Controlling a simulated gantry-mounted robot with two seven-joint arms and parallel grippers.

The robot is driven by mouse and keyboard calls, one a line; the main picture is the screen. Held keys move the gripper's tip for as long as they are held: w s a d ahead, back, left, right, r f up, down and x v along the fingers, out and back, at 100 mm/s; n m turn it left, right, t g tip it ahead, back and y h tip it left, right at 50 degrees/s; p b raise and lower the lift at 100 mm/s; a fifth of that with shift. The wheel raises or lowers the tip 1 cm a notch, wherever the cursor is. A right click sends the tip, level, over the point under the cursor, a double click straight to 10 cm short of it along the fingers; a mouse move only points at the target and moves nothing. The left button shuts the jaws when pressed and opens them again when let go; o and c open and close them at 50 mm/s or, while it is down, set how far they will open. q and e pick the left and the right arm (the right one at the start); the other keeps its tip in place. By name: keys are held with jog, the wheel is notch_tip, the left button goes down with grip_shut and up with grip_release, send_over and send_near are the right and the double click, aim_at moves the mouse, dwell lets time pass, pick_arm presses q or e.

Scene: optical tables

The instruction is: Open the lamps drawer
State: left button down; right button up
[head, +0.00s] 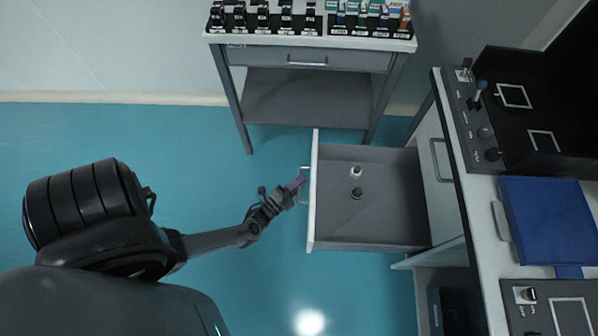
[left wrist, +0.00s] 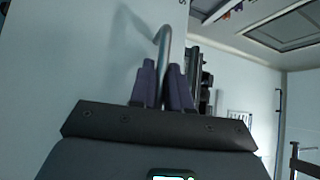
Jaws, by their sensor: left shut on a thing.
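A drawer (head: 400,195) is pulled well out of the cabinet on the right in the head view. Two small round pieces, one light-topped (head: 356,172) and one dark (head: 357,193), stand inside it. Its white front panel (head: 313,215) faces left and bears a metal handle (head: 304,171). My left gripper (head: 297,184) is at this handle, its purple fingers shut on it. In the left wrist view the fingers (left wrist: 163,88) close around the bent metal bar (left wrist: 164,45). I cannot read any label on the drawer. My right gripper is not in view.
A grey table (head: 310,58) with a shut drawer and rows of small parts stands at the back. The bench (head: 490,215) on the right carries dark panels and a blue board (head: 550,220). The blue floor (head: 240,150) left of the drawer is clear.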

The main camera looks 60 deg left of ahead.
pick_arm(q)
jog(key=c, duration=1.2)
grip_release()
jog(key=p+v, duration=0.1)
jog(key=v, duration=1)
jog(key=shift+r, duration=0.15)
